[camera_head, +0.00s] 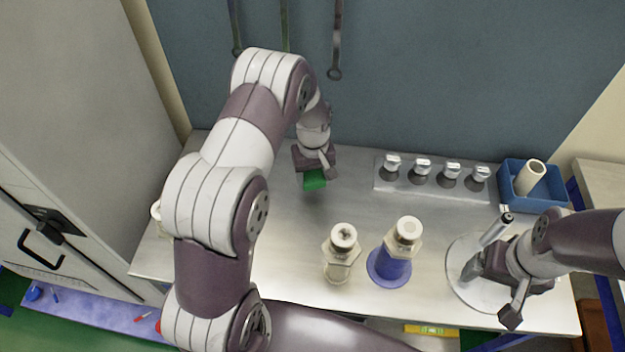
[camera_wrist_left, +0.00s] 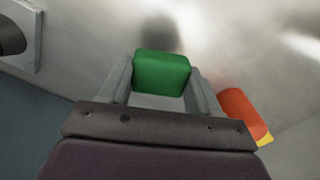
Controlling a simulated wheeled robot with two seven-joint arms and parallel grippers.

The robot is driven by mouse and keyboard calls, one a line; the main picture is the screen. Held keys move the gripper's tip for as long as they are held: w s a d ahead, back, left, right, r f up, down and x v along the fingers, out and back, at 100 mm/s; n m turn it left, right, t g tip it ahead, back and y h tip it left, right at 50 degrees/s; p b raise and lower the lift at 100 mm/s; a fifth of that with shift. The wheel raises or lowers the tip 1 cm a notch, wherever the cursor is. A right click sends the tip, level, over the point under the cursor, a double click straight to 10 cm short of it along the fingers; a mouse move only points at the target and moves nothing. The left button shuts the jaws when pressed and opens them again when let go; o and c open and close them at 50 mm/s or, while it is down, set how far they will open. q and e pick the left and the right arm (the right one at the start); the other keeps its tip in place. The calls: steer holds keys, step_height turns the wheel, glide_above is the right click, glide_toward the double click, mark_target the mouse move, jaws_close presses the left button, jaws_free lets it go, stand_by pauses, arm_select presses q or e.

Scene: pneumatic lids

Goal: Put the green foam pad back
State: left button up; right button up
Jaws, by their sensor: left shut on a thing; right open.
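The green foam pad (camera_head: 314,179) is held in my left gripper (camera_head: 312,172), above the back left part of the metal table (camera_head: 270,262). In the left wrist view the pad (camera_wrist_left: 161,73) sits between the two fingers of my left gripper (camera_wrist_left: 162,85), with the bare table surface beyond it and a dark shadow near it. My right gripper (camera_head: 491,291) is open over the round pale disc (camera_head: 458,252) at the right of the table. I cannot make out a place for the pad.
An orange block (camera_wrist_left: 243,113) with a yellow piece (camera_wrist_left: 265,139) lies beside my left gripper. A cream fitting (camera_head: 341,255) and another on a blue base (camera_head: 390,266) stand front centre. Several metal-topped pieces sit on a strip (camera_head: 425,190). A blue bin (camera_head: 548,203) stands back right.

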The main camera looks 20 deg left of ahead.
mark_target(312, 178)
arm_select(q)
steer(key=f, duration=0.1)
steer(key=f+p, duration=0.1)
steer(key=f, duration=0.1)
steer(key=shift+s+f, duration=0.2)
steer(key=shift+s, duration=0.1)
steer(key=shift+a+f, duration=0.1)
steer(key=shift+f, duration=0.15)
steer(key=shift+w+a+f, duration=0.1)
steer(key=shift+w+f, duration=0.05)
steer(key=shift+f, duration=0.1)
steer(key=o, duration=0.9)
steer(key=shift+o, duration=0.2)
